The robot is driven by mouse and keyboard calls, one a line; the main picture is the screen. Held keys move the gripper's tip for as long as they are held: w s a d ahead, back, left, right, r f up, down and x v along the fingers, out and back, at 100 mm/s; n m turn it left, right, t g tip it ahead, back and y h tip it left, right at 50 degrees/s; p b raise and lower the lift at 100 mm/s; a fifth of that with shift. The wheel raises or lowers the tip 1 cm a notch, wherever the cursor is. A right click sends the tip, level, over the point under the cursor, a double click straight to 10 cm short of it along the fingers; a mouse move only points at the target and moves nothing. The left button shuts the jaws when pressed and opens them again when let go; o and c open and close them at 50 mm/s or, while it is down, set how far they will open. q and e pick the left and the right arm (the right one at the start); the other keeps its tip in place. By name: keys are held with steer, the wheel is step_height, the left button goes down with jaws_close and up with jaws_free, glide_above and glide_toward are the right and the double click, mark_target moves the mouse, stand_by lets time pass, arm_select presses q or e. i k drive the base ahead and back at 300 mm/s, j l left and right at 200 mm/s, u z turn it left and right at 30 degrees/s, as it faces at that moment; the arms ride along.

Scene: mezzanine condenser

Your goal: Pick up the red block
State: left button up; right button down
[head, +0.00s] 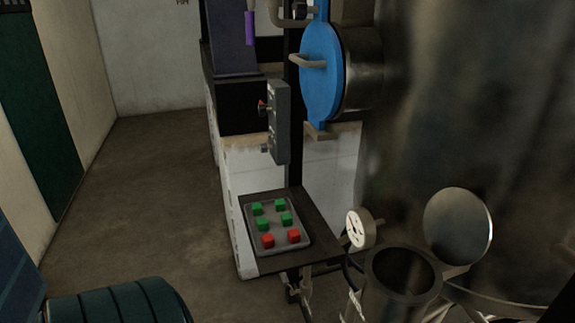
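Two red blocks are in view, one on the left (267,241) and one on the right (294,236). They sit side by side, apart, in the near row of a grey tray (279,229). Several green blocks (263,223) stand in the tray behind them. The tray lies on a dark shelf (322,238) near the middle of the head view. Neither of my grippers shows in the head view.
A pressure gauge (360,229) and an open metal pipe (388,293) stand right of the shelf. A grey control box (279,125) is above and behind the tray. A large metal tank (470,120) fills the right side. Floor (145,200) is clear at left.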

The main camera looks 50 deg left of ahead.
mark_target(293, 235)
steer(key=j, duration=1.2)
steer(key=k+j, duration=0.15)
steer(key=j, duration=1.05)
steer(key=i+j+z, duration=0.05)
